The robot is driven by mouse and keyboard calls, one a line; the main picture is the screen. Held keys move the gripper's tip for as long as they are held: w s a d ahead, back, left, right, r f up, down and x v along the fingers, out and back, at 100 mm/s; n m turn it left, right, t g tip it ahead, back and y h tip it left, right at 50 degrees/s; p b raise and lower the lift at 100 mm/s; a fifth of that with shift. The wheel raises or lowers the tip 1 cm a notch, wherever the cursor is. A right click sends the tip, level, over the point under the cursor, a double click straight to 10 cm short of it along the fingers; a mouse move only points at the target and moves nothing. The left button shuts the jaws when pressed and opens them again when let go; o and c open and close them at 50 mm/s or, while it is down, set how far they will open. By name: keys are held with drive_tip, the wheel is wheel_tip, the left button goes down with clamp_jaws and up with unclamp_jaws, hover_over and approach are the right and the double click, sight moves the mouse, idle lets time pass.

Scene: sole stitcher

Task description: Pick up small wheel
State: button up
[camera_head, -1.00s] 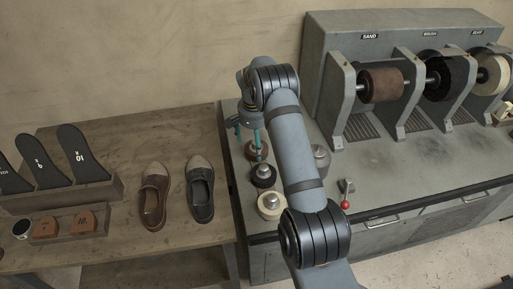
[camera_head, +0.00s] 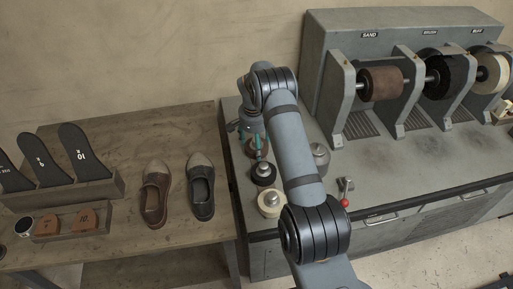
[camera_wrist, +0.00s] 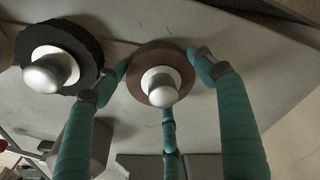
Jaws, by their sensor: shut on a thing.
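A small brown wheel (camera_wrist: 158,50) with a pale hub and a rounded knob sits between the fingers of my gripper (camera_wrist: 162,72) in the wrist view. The teal fingers are closed around its rim from several sides. In the head view the wheel (camera_head: 250,151) is partly hidden by my gripper (camera_head: 255,146), at the left end of the grey bench top. A small black wheel (camera_wrist: 88,45) with a similar knob stands close beside it; it also shows in the head view (camera_head: 263,180). A small cream wheel (camera_head: 266,210) stands nearer the front. I cannot tell whether the brown wheel is lifted.
The grey machine (camera_head: 340,45) behind carries larger sand, brush and buff wheels. A grey knobbed object (camera_head: 320,157) and a red-tipped lever (camera_head: 345,203) are right of my arm. A wooden table (camera_head: 118,213) with shoes (camera_head: 156,190) adjoins on the left.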

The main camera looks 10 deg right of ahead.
drive_tip(key=c, duration=0.6)
drive_tip(key=shift+w+r, duration=0.15)
drive_tip(key=shift+r, duration=0.3)
drive_tip(key=shift+c, duration=0.2)
drive_tip(key=r+b, duration=0.1)
drive_tip(key=d+r, duration=0.1)
drive_tip(key=r, duration=0.1)
drive_tip(key=shift+d+r+b, duration=0.15)
drive_tip(key=shift+r+b, duration=0.15)
drive_tip(key=shift+b, duration=0.1)
drive_tip(key=d+r, duration=0.6)
drive_tip(key=d, duration=0.4)
drive_tip(key=shift+d+r+b, duration=0.2)
drive_tip(key=shift+r+b, duration=0.05)
drive_tip(key=shift+b, duration=0.2)
drive_tip(key=shift+w, duration=0.1)
